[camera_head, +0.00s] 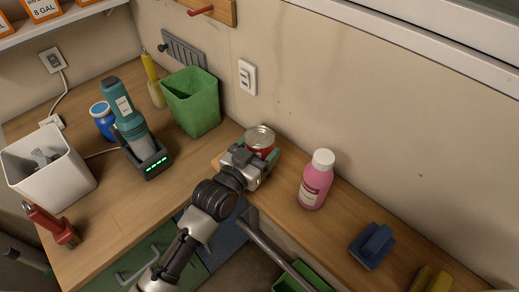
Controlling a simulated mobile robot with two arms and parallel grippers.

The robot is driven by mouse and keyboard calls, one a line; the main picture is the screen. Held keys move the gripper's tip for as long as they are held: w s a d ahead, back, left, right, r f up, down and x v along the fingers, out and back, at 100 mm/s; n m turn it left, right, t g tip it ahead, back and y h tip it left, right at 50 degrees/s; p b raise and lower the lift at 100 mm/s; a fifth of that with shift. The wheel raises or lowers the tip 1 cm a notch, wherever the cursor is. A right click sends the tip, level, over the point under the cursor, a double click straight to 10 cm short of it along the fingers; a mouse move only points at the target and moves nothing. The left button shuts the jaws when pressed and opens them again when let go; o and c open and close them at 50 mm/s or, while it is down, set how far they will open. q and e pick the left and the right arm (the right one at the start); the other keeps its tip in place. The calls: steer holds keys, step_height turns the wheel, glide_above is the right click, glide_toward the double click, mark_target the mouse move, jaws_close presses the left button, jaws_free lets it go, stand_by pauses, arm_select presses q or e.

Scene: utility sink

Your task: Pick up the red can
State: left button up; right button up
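The red can (260,139) stands upright on the wooden counter near the inner corner, close to the wall. Its silver lid and a strip of its red side show. My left gripper (256,158) is right at the near side of the can and covers its lower part. The fingertips are close to the can's sides, but the picture does not show whether they touch or grip it. My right gripper is not in view.
A green bin (192,101) stands left of the can. A pink bottle (316,181) with a white cap stands to the right. A teal tool in a black charger (147,157) is further left. Blue (371,246) and yellow (431,281) items lie at lower right.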

arm_select(q)
steer(key=shift+c, duration=0.6)
